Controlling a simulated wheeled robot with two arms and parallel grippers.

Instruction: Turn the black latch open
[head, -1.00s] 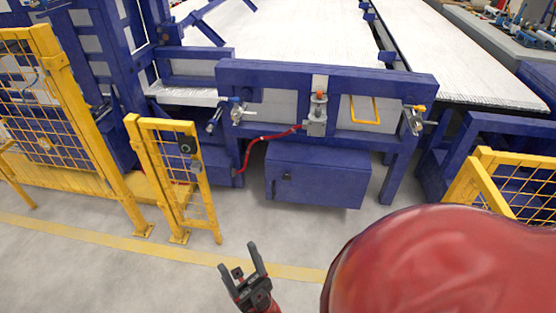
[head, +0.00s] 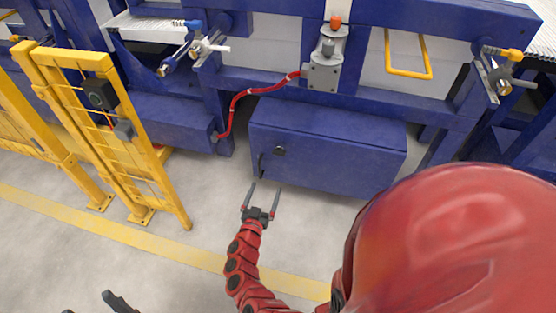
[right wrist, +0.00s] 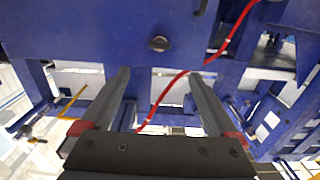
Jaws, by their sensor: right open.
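The blue cabinet (head: 330,145) under the machine frame has a small black handle latch (head: 261,165) at its left edge and a dark round knob (head: 279,150) beside it. My right gripper (head: 266,187) is open and empty, in front of and below the latch, apart from it. In the right wrist view the knob (right wrist: 159,44) shows beyond the open fingers (right wrist: 158,90), and part of the black latch (right wrist: 200,7) shows at the top edge. My left gripper (head: 90,303) shows only as dark fingertips at the bottom left, spread apart.
A yellow mesh gate (head: 110,130) stands at the left. A red hose (head: 240,98) runs above the cabinet's left side to a valve box (head: 322,76). Bare floor (head: 200,215) lies in front of the cabinet. My red body covers the lower right.

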